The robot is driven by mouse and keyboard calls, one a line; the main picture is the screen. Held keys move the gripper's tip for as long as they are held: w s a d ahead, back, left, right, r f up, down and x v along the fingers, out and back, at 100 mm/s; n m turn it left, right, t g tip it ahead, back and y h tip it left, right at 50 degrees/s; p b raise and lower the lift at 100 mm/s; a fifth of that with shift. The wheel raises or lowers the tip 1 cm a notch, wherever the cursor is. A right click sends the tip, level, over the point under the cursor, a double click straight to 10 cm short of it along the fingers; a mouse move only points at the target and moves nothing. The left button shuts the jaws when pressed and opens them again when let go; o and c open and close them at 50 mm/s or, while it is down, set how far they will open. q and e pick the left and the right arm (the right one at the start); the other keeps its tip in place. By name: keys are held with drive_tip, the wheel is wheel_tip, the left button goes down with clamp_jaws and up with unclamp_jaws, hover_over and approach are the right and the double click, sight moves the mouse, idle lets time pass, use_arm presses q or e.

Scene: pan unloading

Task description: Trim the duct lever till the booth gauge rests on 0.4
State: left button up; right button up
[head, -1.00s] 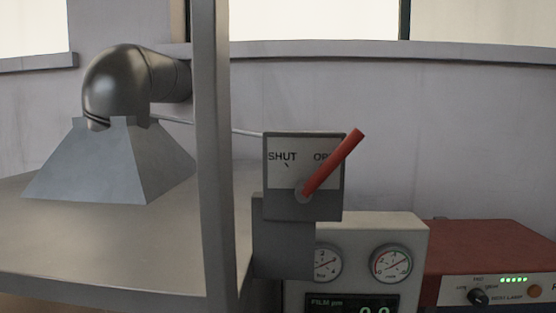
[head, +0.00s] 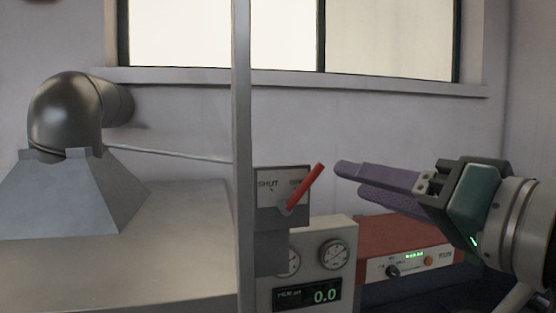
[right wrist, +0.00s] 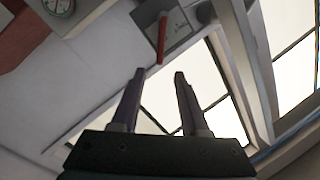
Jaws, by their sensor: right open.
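The red duct lever (head: 306,187) is tilted up and right from its pivot, across the end of the OPEN label on the lever box (head: 283,216). SHUT is printed at the plate's left. Two round dials sit below, the right dial (head: 334,254) clear and the left dial (head: 291,263) partly hidden by the box; which is the booth gauge and its reading are too small to tell. My right gripper (head: 352,179) is open and empty, just right of the lever tip, apart from it. In the right wrist view the lever (right wrist: 162,40) lies beyond the open fingertips (right wrist: 159,72). My left gripper is out of view.
A grey post (head: 242,120) stands left of the lever box. A metal hood (head: 75,195) with a duct elbow is at far left. Below the box, a film display (head: 307,295) reads 0.0. A red lamp unit (head: 405,245) stands below my right gripper.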

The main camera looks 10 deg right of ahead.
sight(320, 171)
drive_tip(key=p+x, duration=0.2)
drive_tip(key=x, duration=0.3)
drive_tip(key=shift+w+r+p, duration=0.15)
drive_tip(key=shift+w+p, duration=0.05)
drive_tip(key=shift+p, duration=0.15)
drive_tip(key=shift+w+a, duration=0.25)
drive_tip(key=shift+w, duration=0.35)
drive_tip(key=c, duration=0.4)
clamp_jaws()
